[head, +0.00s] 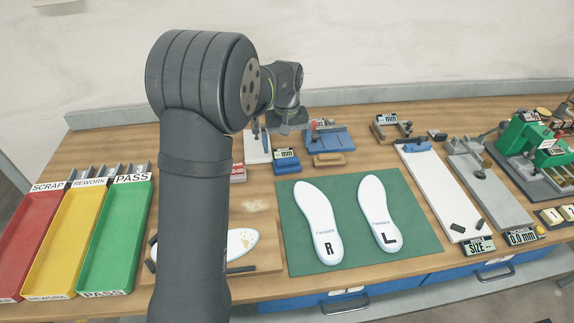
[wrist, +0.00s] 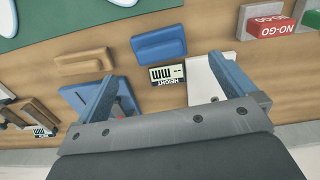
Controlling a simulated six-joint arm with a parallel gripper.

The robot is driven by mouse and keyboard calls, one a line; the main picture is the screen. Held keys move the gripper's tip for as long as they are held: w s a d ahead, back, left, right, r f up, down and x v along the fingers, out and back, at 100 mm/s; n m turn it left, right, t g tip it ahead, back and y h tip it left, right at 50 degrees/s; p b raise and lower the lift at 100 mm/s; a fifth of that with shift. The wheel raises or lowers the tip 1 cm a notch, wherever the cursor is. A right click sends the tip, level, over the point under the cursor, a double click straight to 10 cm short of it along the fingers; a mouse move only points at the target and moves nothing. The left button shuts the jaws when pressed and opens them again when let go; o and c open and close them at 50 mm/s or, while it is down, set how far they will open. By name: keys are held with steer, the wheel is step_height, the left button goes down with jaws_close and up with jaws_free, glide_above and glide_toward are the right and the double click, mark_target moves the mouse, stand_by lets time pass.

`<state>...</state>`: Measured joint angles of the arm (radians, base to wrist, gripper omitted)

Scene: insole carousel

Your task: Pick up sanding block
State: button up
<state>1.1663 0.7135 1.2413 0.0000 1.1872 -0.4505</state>
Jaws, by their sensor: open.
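A tan, rounded block (head: 329,159), which looks like the sanding block, lies on the bench in front of a blue fixture. It also shows in the wrist view (wrist: 84,61), beyond the left fingertip and apart from it. My gripper (head: 285,127) is above the back of the bench, partly hidden by its own wrist in the head view. In the wrist view my gripper (wrist: 162,68) has its two blue fingers wide apart with nothing held between them. The tan block lies outside the gap.
A blue height gauge (head: 287,162) sits left of the tan block and appears between the fingers in the wrist view (wrist: 158,45). The blue fixture (head: 329,138) and a white plate (head: 258,148) stand close by. A green mat (head: 350,220) with two insoles lies in front.

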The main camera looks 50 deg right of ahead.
mark_target(287, 159)
steer(key=f, duration=0.8)
steer(key=shift+d+f, duration=0.1)
steer(key=shift+d, duration=0.1)
steer(key=c, duration=1.1)
step_height(287, 159, up, 4)
steer(key=shift+r, duration=0.25)
steer(key=s+r, duration=0.2)
steer(key=s, duration=0.2)
steer(key=s+a+r, duration=0.1)
steer(key=s+r, duration=0.1)
steer(key=s, duration=0.1)
steer(key=s+r, duration=0.2)
steer(key=s, duration=0.2)
steer(key=shift+s+a+r, duration=0.15)
steer(key=shift+s+r, duration=0.15)
